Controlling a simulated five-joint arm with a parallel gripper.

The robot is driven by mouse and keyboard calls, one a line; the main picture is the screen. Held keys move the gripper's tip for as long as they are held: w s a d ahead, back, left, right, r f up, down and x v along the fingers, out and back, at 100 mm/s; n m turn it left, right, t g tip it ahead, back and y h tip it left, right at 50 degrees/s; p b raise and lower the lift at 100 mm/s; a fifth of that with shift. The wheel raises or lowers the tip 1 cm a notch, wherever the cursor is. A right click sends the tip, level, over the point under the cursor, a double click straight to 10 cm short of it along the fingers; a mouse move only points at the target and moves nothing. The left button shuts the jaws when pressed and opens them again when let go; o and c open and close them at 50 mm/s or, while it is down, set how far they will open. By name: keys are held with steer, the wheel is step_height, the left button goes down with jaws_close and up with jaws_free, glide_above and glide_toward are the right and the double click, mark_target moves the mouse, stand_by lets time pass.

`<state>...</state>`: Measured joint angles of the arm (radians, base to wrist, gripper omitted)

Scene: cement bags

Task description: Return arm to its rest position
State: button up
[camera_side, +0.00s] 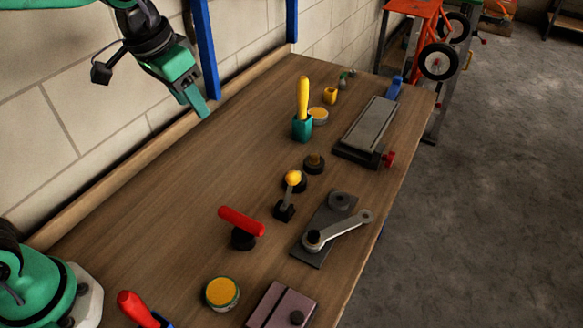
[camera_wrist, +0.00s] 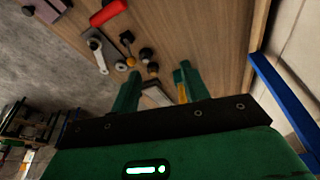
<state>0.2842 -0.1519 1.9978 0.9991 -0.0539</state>
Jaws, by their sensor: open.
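My gripper (camera_side: 196,103) is raised above the back left part of the wooden workbench (camera_side: 225,140) in the side view, with its green fingers angled down. In the wrist view my gripper (camera_wrist: 157,85) shows two green fingers spread apart with bench objects seen far below between them. It holds nothing and is clear of everything on the bench.
A teal holder with a yellow handle (camera_side: 303,100), a grey flat tool (camera_side: 366,130), a red-handled tool (camera_side: 241,222), a metal crank (camera_side: 338,230) and a round yellow tin (camera_side: 221,293) stand on the bench. Blue posts (camera_side: 205,50) and a block wall (camera_side: 60,110) stand behind.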

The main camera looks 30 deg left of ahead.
steer(key=s+a+f+n+t+y, duration=0.1)
steer(key=s+a+f+n+t, duration=0.1)
steer(key=s+a, duration=0.8)
steer(key=shift+s+a+f+n, duration=0.2)
steer(key=shift+s+f+n, duration=0.1)
steer(key=shift+s, duration=1.3)
